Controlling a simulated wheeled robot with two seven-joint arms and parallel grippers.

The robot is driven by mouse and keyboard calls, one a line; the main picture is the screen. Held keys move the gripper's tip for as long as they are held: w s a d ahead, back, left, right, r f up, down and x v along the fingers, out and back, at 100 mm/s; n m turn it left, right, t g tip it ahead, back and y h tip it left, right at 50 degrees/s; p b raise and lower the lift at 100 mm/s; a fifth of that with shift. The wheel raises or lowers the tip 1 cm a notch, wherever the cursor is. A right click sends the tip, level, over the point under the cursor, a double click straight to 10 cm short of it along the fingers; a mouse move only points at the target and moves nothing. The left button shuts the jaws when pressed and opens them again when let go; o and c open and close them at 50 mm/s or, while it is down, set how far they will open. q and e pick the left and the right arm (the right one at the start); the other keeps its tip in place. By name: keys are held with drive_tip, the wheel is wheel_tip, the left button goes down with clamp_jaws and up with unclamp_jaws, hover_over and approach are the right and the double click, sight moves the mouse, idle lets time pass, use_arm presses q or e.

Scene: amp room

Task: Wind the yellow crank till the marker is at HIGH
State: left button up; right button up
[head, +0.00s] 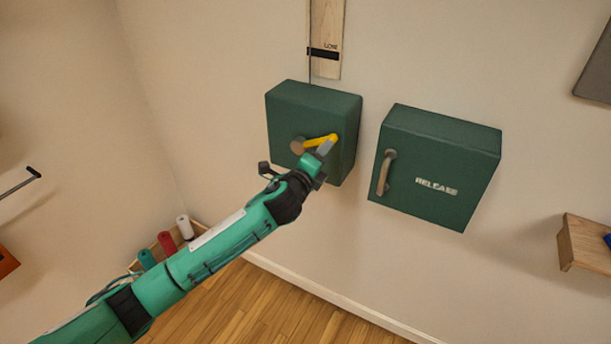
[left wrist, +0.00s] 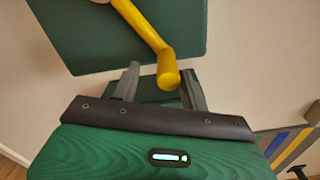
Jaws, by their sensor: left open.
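The yellow crank (head: 320,140) is on the front of a green box (head: 285,105) on the wall. Its arm points right from a round hub (head: 298,146). My left gripper (head: 323,150) is at the crank's outer end. In the left wrist view the yellow crank (left wrist: 145,28) ends in a handle (left wrist: 168,75) that lies between the two open fingers of my left gripper (left wrist: 165,88), with gaps at both sides. A black marker (head: 323,54) is on the wooden strip (head: 327,20) above the box, just below the word LOW. HIGH is not in view. My right gripper is not in view.
A second green box (head: 430,190) marked RELEASE, with a brown handle (head: 386,172), is on the wall to the right. A wooden shelf (head: 585,245) is at the far right. A wooden box with coloured rolls (head: 165,243) is at the lower left.

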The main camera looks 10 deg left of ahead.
use_arm(q)
drive_tip(key=b+v, duration=0.2)
drive_tip(key=v, duration=0.9)
drive_tip(key=shift+s+b, duration=0.25)
drive_tip(key=shift+b, duration=0.15)
